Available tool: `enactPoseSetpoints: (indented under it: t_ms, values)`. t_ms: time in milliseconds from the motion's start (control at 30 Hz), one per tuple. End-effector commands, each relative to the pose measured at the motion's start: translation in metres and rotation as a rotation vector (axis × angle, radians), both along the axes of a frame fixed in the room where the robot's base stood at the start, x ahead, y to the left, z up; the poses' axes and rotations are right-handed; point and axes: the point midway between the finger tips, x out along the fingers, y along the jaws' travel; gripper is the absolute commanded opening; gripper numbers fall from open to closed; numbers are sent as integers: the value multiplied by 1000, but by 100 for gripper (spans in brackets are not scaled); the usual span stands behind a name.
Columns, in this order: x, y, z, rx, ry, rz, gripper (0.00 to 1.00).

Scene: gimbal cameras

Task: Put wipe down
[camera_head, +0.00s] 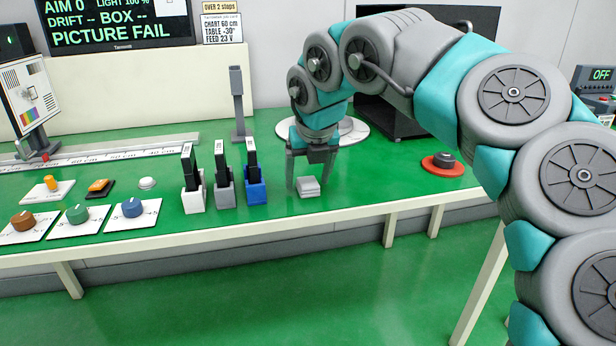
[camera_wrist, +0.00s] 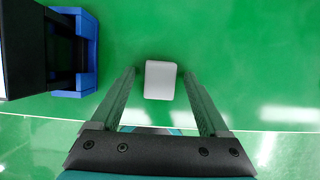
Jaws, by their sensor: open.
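The wipe, a small pale grey-white folded block (camera_head: 308,186), lies on the green bench top close to its front edge. In the wrist view the wipe (camera_wrist: 160,80) sits between the tips of my two fingers, with a gap on each side. My gripper (camera_head: 311,182) points down over the bench, and its fingers stand on either side of the wipe. The fingers are open and hold nothing. In the wrist view my gripper (camera_wrist: 162,85) shows both fingers apart from the wipe.
A blue holder (camera_head: 255,190) with a black item stands just left of my gripper; it also shows in the wrist view (camera_wrist: 88,50). Grey (camera_head: 225,193) and white (camera_head: 193,198) holders stand further left. A red-based knob (camera_head: 443,166) is to the right. A round white plate (camera_head: 353,130) lies behind.

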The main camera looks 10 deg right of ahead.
Motion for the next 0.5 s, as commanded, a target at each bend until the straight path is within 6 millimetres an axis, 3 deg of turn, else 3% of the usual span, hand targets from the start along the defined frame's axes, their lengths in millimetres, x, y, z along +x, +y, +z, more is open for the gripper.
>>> enactPoseSetpoints:
  t_ms: [500]
  values:
    - [-36,1,88,3,-2,1,79]
